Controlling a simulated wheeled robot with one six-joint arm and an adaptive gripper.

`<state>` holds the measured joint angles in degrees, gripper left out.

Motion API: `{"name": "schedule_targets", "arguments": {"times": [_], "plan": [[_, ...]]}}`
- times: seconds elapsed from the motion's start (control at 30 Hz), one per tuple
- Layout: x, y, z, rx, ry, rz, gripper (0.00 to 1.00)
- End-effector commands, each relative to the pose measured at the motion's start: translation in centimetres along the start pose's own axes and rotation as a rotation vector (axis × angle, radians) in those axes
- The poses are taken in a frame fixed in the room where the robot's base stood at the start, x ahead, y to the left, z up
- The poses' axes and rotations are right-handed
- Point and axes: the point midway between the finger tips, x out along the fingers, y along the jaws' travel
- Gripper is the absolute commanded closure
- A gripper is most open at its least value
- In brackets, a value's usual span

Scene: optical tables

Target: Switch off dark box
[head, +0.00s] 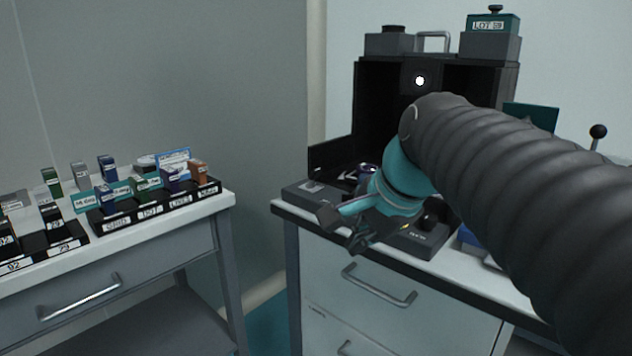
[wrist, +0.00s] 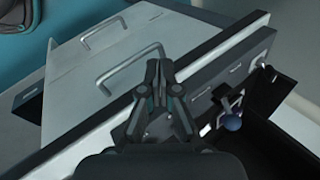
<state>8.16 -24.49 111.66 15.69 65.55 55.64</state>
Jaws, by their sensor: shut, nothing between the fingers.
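The dark box (head: 379,105) is a black open-fronted housing on the right cabinet. A white round spot (head: 420,81) glows high on its inner middle. Its grey front base (head: 300,192) has a small label at the left and a dark knob (head: 432,216) at the right. My gripper (head: 340,222) is shut and empty at the base's front edge, hiding its middle. In the wrist view my gripper (wrist: 158,68) has its fingertips together over the front edge. A small lever with a blue ball end (wrist: 232,122) stands right of the fingers; whether it is the switch, I cannot tell.
A teal-topped block marked LOT (head: 492,24) sits on the box. The right cabinet has drawer handles (head: 380,287) below. The left table (head: 185,217) carries labelled racks and small boxes. A gap separates the two. My arm hides much of the right side.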

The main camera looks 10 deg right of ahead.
Motion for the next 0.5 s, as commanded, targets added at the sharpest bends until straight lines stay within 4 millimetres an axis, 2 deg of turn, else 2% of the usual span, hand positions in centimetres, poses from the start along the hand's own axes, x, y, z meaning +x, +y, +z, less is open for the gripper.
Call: {"name": "schedule_targets", "arguments": {"times": [0.2, 0.5], "plan": [[-0.9, -4.9, -2.5, 0.405, -0.066, -0.041, 1.00], [-2.2, -10.0, -5.4, 0.870, -0.172, -0.060, 1.00]]}}
